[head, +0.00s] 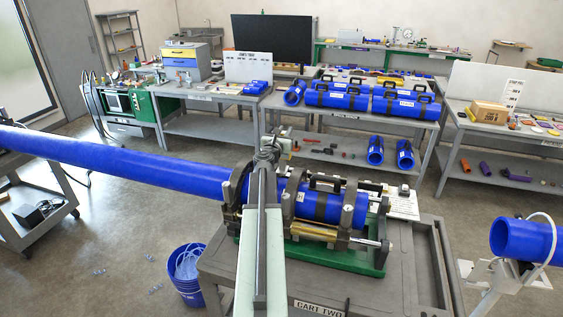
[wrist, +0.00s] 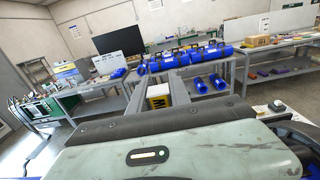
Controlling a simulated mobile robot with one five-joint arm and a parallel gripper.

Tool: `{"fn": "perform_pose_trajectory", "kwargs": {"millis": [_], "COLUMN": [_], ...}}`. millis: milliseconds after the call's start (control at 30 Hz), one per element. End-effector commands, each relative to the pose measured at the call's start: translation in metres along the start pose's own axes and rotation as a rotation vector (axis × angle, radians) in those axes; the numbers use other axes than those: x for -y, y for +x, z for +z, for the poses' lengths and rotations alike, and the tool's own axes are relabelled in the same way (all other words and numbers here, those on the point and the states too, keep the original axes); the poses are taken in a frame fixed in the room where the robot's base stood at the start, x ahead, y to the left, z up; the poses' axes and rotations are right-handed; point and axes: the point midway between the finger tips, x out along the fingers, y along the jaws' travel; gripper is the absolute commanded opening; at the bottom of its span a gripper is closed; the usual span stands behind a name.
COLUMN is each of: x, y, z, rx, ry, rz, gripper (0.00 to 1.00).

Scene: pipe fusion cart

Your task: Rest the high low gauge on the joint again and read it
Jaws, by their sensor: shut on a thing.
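My gripper (head: 274,143) is raised above the cart, in front of the blue pipe and clamps. In the wrist view my gripper (wrist: 160,84) is shut on a small yellow block with dark markings, which looks like the high low gauge (wrist: 157,96). The gauge is hard to make out in the head view. The long blue pipe (head: 130,165) enters the fusion machine from the left, and a shorter blue pipe (head: 345,211) is clamped at the right. My arm hides the joint between them. I cannot see the gauge touching the pipe, and its reading is not legible.
The fusion machine's green base (head: 372,262) stands on the grey cart (head: 410,265). A blue bucket (head: 188,275) is on the floor at left. Another blue pipe (head: 520,240) is on a stand at right. Benches (head: 405,120) with blue cases line the back. Floor between is mostly clear.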

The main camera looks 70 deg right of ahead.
Motion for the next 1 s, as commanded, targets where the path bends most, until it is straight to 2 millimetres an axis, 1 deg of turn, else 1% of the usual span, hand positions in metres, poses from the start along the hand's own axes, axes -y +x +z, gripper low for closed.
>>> {"fn": "perform_pose_trajectory", "kwargs": {"millis": [33,167,1000], "x": [0.0000,0.0000,0.0000], "y": [0.0000,0.0000,0.0000], "z": [0.0088,0.0163,0.0143], "rx": [0.000,0.000,0.000], "ry": [0.000,0.000,0.000], "rz": [0.000,0.000,0.000], "gripper": [0.00,0.00,0.00]}}
